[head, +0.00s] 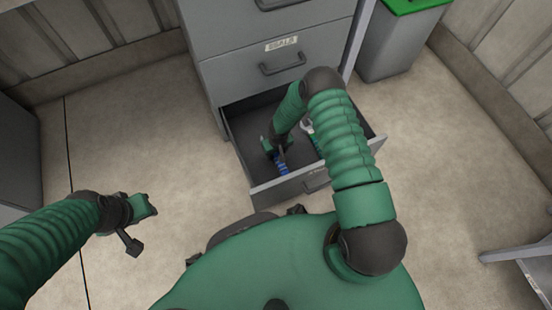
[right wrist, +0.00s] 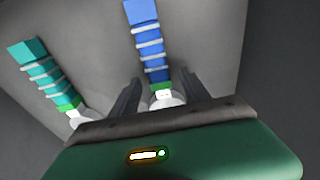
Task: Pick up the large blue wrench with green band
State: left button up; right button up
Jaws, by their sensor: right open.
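The large blue wrench (right wrist: 150,45) has a ribbed blue handle with pale rings and a green band near its pale head. It lies in the open bottom drawer (head: 258,192); part of its blue handle (head: 283,169) shows in the head view. My right gripper (right wrist: 158,92) is open above it, with the wrench's green-band end showing between the two fingers. The wrench's head is partly hidden behind my gripper body. In the head view my right gripper (head: 276,153) reaches down into the drawer. My left gripper (head: 140,222) is over bare floor, away from the drawer; its jaw opening is unclear.
A teal wrench (right wrist: 45,73) with a green band lies left of the blue one in the right wrist view. The drawer walls close in around my right gripper. The grey cabinet (head: 230,80) stands behind. A grey bin (head: 398,45) with a green rim stands at the back right.

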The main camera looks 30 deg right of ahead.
notch_tip(320, 180, down, 2)
jog(key=shift+w+f, duration=0.15)
jog(key=shift+d, duration=0.15)
grip_shut()
